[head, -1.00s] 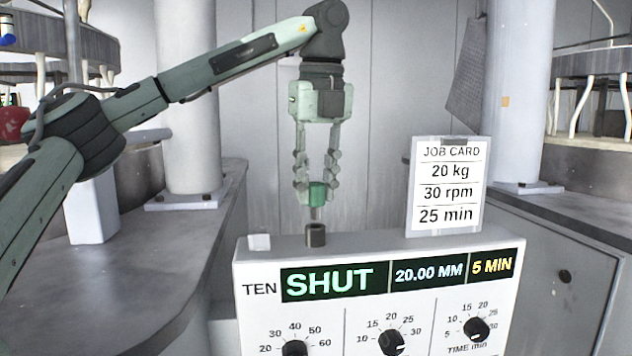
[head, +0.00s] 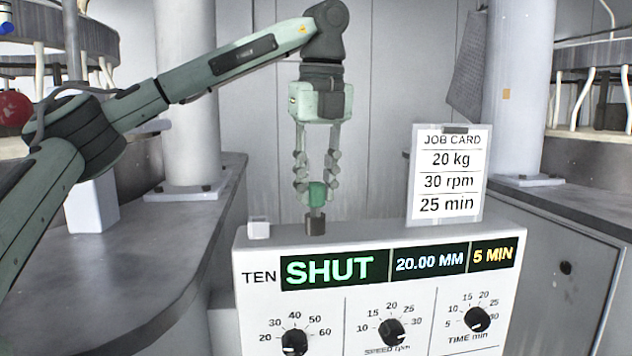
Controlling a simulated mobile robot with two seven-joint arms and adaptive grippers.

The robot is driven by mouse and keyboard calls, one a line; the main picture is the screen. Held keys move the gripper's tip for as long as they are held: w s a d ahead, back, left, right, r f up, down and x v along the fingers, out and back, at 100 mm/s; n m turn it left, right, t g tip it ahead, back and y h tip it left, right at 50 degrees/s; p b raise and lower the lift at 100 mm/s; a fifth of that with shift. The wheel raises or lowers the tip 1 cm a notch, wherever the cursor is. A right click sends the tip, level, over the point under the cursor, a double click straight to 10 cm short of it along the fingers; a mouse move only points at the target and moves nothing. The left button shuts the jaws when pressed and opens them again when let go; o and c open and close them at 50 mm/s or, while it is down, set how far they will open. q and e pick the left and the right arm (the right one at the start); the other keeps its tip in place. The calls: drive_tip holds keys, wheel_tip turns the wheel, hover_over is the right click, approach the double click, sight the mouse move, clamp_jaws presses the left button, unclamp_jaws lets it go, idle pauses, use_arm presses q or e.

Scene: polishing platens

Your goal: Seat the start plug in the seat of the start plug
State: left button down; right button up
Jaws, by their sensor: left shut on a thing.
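The start plug (head: 317,195) has a green head and a short grey pin pointing down. My left gripper (head: 317,188) is shut on its green head from above, and the plug hangs upright. The seat of the start plug (head: 316,228) is a dark, short collar standing on top of the control box (head: 345,243). The plug is directly above the seat in the picture, with its pin at the collar's top. I cannot tell how far the pin is inside the collar. My right gripper is not in view.
A job card (head: 448,180) stands on the box's top to the right of the seat. A small white block (head: 258,229) is on its left. The box front has a display (head: 335,270) reading SHUT and several knobs. Grey benches and columns stand on both sides.

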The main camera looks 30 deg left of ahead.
use_arm(q)
drive_tip(key=shift+f+b, duration=0.5)
drive_tip(key=shift+f, duration=0.3)
drive_tip(key=c, duration=1.2)
unclamp_jaws()
drive_tip(key=shift+o, duration=0.2)
drive_tip(key=shift+r, duration=0.15)
wheel_tip(320, 180, up, 12)
drive_tip(key=s+d, duration=0.1)
drive_tip(key=shift+d+f, duration=0.1)
drive_tip(key=shift+f, duration=0.1)
